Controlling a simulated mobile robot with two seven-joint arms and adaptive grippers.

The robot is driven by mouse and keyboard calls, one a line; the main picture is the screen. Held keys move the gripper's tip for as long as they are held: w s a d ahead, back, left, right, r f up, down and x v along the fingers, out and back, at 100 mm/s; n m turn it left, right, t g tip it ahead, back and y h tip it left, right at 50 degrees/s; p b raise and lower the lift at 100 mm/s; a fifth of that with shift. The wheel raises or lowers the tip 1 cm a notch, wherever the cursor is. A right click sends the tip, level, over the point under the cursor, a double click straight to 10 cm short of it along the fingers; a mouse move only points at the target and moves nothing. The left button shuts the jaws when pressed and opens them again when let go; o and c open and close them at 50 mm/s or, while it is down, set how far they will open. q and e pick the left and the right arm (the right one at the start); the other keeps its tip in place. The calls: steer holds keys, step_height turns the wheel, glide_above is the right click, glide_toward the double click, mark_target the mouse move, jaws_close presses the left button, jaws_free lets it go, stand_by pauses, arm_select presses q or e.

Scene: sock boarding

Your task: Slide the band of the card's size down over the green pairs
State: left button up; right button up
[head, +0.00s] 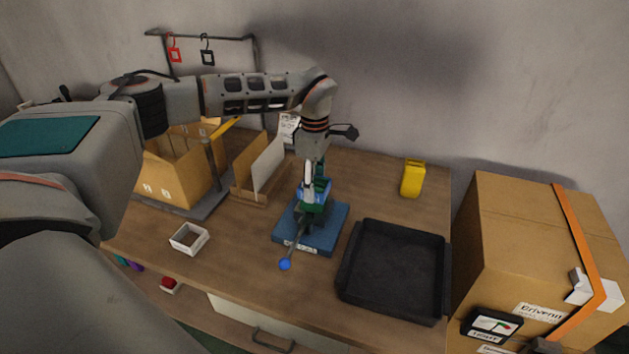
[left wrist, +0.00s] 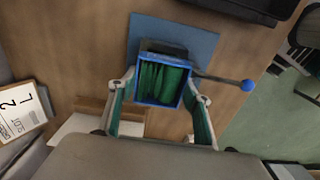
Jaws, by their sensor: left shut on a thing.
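The green pairs (left wrist: 160,82) stand packed upright inside a square blue band (left wrist: 141,84) in the left wrist view. My left gripper (left wrist: 161,92) is shut on the band, one finger at each side. In the head view the gripper (head: 313,190) is over the blue base (head: 331,235), with green cloth (head: 313,212) below it. The band is mostly hidden there, so its exact height is unclear. The card (left wrist: 21,110) reads "2" and "L" in the left wrist view; it stands at the back in the head view (head: 289,127). My right gripper is not in view.
A lever with a blue knob (head: 285,264) sticks out from the base's front. A black tray (head: 395,270) lies to its right, a white open box (head: 188,238) to its left. Cardboard boxes (head: 168,180) stand at the back left, a yellow object (head: 412,178) at the back right.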

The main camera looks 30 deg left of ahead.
arm_select(q)
steer(key=shift+f+b, duration=0.4)
steer(key=shift+f, duration=1.4)
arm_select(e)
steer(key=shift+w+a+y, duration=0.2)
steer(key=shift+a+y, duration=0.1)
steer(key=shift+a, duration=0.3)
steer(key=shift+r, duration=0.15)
arm_select(q)
steer(key=o, duration=0.8)
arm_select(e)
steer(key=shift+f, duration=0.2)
